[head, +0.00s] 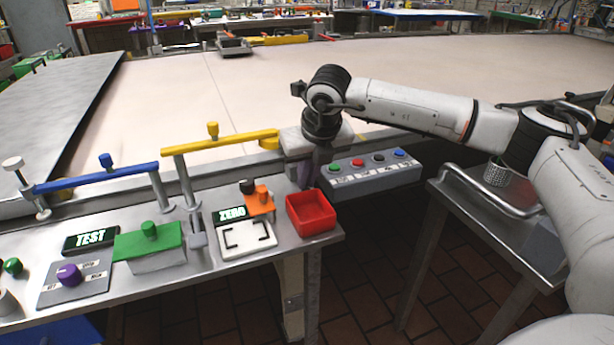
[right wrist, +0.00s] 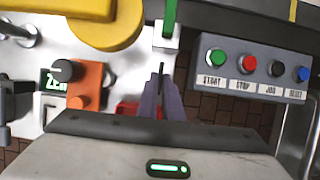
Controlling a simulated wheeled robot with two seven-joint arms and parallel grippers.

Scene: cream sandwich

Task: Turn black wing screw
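A small black knob (head: 247,186), the only black screw-like part I see on the bench, stands beside an orange block (head: 262,203). It also shows at the left of the right wrist view (right wrist: 66,70); wings cannot be made out clearly. My right gripper (head: 305,178) hangs over the bench's right end, to the right of the knob and apart from it, above the red tray (head: 312,212). In the right wrist view its purple fingers (right wrist: 164,98) are close together, with nothing clearly held. My left gripper is not in view.
A grey button box (head: 370,172) lies just right of the gripper. A yellow lever (head: 225,141) and a blue lever (head: 98,177) run along the bench's back. A ZERO scale (head: 247,238) and a green block (head: 149,241) stand in front. Dark floor lies between the benches.

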